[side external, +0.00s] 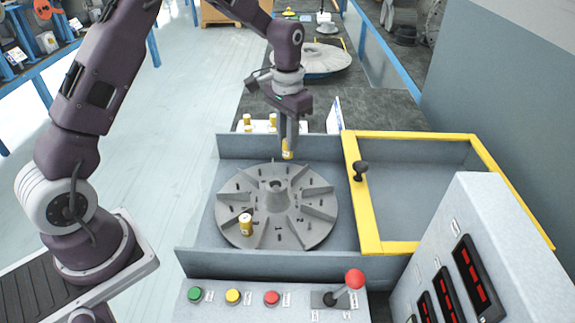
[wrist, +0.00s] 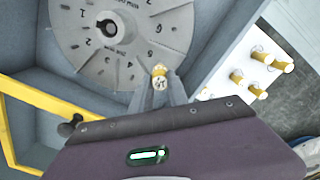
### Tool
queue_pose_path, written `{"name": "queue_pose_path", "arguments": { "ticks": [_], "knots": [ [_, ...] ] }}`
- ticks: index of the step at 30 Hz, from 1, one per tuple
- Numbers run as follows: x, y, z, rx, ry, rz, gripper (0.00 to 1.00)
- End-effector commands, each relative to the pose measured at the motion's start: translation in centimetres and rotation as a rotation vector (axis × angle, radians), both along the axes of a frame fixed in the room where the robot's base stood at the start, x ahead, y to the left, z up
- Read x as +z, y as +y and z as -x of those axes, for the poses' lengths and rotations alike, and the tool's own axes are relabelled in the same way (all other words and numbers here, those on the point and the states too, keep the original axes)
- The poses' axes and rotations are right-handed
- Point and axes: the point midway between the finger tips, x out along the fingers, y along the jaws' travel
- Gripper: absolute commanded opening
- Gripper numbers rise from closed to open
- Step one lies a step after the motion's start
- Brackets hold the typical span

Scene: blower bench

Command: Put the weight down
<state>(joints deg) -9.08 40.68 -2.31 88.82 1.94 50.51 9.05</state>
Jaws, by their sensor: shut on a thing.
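My gripper (side external: 288,150) is shut on a small yellow-and-white cylindrical weight (side external: 288,149). It holds the weight near the back edge of the grey finned rotor (side external: 318,209), seemingly above it; the exact height is hard to tell. In the wrist view the held weight (wrist: 160,76) sits between the fingertips (wrist: 160,88), beside the rotor's rim (wrist: 150,35) near the number 5. A second yellow weight (side external: 245,224) stands on the rotor at its front left.
A white rack (side external: 262,126) with several yellow weights stands behind the bench wall; it shows in the wrist view (wrist: 225,72). A yellow-framed guard (side external: 366,205) with a black knob (side external: 361,167) lies right of the rotor. Buttons and a red-knobbed lever (side external: 354,280) are in front.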

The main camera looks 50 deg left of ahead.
Motion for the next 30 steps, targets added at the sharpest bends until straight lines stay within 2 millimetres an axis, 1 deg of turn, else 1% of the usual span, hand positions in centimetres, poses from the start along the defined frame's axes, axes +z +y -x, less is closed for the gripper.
{"name": "queue_pose_path", "arguments": {
  "ticks": [8, 10, 11, 18, 25, 29, 30],
  "knots": [
    [0.1, 0.0, 0.0, 0.0, 0.0, 0.0, 0.0],
    [0.5, 0.0, 0.0, 0.0, -0.001, 0.0, 0.0],
    [0.9, 0.0, -0.1, 0.0, -0.002, -0.001, 0.0],
    [5.2, 0.0, -0.1, 0.0, -0.004, -0.001, 0.0],
    [5.1, 4.2, -0.9, 0.175, 0.001, 0.0, 0.0],
    [5.0, 7.5, -1.3, 0.309, 0.0, 0.001, 0.0],
    [5.0, 8.7, -1.4, 0.359, 0.001, 0.001, 0.0]
  ]
}}
